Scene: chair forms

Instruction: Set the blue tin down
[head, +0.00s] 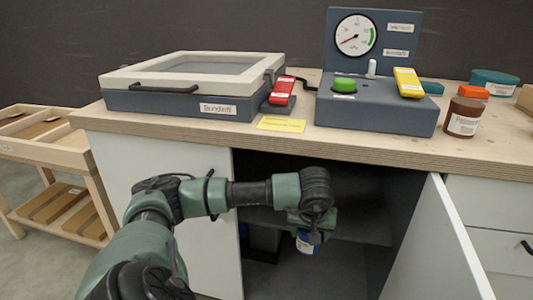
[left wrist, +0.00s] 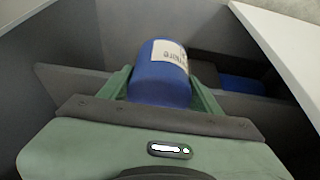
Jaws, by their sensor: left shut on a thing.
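The blue tin (left wrist: 158,82) with a white label is between the two green fingers of my left gripper (left wrist: 160,90) in the left wrist view. The fingers are shut on its sides. In the head view the tin (head: 307,244) shows just below my left gripper (head: 310,232), inside the opening of the cabinet under the bench. The gripper hides its upper part. A shelf (head: 352,228) runs across the cabinet at about the gripper's height. I cannot tell whether the tin touches anything below it. My right gripper is not in view.
The open cabinet door (head: 437,250) stands at the right of the opening. The closed white panel (head: 165,165) is at the left. A blue object (left wrist: 242,84) lies deeper in the cabinet. The bench top (head: 340,145) above carries a gauge box (head: 375,105) and a brown jar (head: 463,117).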

